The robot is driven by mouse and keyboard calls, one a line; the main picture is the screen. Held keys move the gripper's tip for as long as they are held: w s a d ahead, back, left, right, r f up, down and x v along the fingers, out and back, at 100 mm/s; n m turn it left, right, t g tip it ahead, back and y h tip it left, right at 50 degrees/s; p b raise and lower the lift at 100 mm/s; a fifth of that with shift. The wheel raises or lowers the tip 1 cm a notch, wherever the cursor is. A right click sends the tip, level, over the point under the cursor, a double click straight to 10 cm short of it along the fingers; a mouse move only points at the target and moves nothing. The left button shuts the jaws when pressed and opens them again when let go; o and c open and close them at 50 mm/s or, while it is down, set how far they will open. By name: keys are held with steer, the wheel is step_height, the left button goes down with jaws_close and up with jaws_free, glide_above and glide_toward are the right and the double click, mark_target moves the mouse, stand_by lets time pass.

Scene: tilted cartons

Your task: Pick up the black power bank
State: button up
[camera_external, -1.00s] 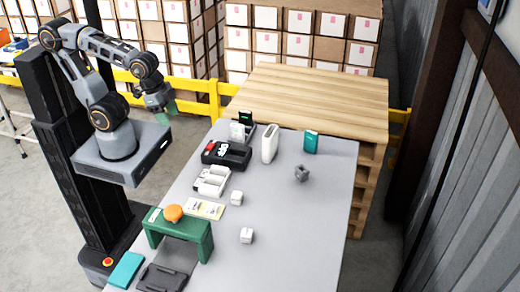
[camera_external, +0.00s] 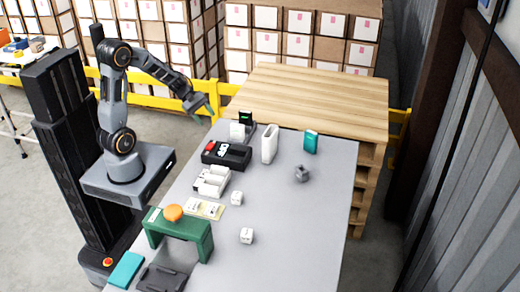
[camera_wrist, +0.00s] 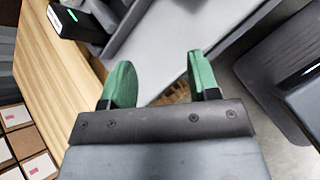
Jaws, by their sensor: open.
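The black power bank (camera_external: 246,117) with a green lit mark stands upright at the far left end of the grey table, beside a white block.
A black case (camera_external: 227,155), a white upright block (camera_external: 270,145) and a teal upright block (camera_external: 310,142) stand nearby. A green bridge (camera_external: 190,238) is at the near end. A wooden pallet (camera_external: 315,95) is behind the table. The table's right side is mostly clear.

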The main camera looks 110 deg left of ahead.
steer(key=w+a+r+n+t+y, duration=0.35)
steer(key=a+n, duration=0.25)
steer(key=n, duration=0.2)
steer(key=b, duration=0.1)
glide_toward(252, 120)
steer(key=shift+t+h, duration=0.45)
steer(key=x, duration=0.7)
steer(key=shift+s+a+f, duration=0.15)
steer(key=shift+a+f, duration=0.2)
steer(key=shift+a, duration=0.05)
jaws_close()
